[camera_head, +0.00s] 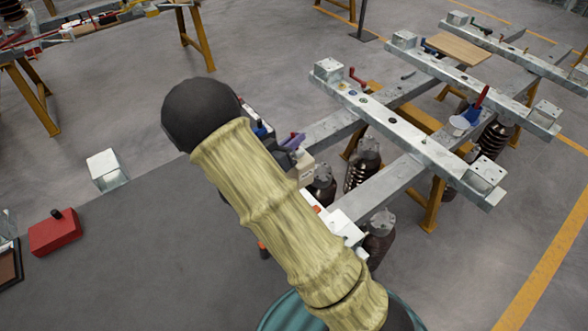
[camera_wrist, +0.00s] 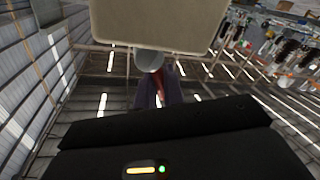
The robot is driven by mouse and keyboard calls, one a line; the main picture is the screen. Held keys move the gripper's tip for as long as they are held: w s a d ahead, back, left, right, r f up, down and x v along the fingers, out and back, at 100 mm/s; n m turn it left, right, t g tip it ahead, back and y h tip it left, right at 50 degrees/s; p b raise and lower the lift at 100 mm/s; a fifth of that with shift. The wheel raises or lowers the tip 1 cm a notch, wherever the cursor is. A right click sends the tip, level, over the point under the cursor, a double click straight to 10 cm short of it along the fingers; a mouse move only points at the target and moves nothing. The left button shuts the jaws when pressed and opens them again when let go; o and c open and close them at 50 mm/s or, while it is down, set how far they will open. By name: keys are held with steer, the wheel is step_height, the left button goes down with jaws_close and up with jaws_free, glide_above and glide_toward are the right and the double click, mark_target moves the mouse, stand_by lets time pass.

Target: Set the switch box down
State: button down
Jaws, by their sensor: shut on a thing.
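My gripper (camera_head: 291,143) shows in the head view only in part, beside my sleeved arm, which hides much of it. A beige box (camera_head: 304,165), which looks like the switch box, is at the jaws. In the wrist view the box's broad pale face (camera_wrist: 155,20) fills the top middle. A grey rounded part sits just below it, between the purplish fingers of my gripper (camera_wrist: 158,80). My gripper is shut on the box. The box's underside and any contact with a surface are hidden in the head view.
A grey tabletop (camera_head: 170,240) lies lower left, largely bare, with a red box (camera_head: 55,232) at its left. A galvanized steel frame (camera_head: 400,120) with dark ribbed insulators (camera_head: 362,165) stands on the right. A yellow-legged bench (camera_head: 30,88) is upper left.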

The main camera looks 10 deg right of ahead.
step_height(320, 180, down, 7)
steer(key=shift+r, duration=0.15)
steer(key=shift+f, duration=2)
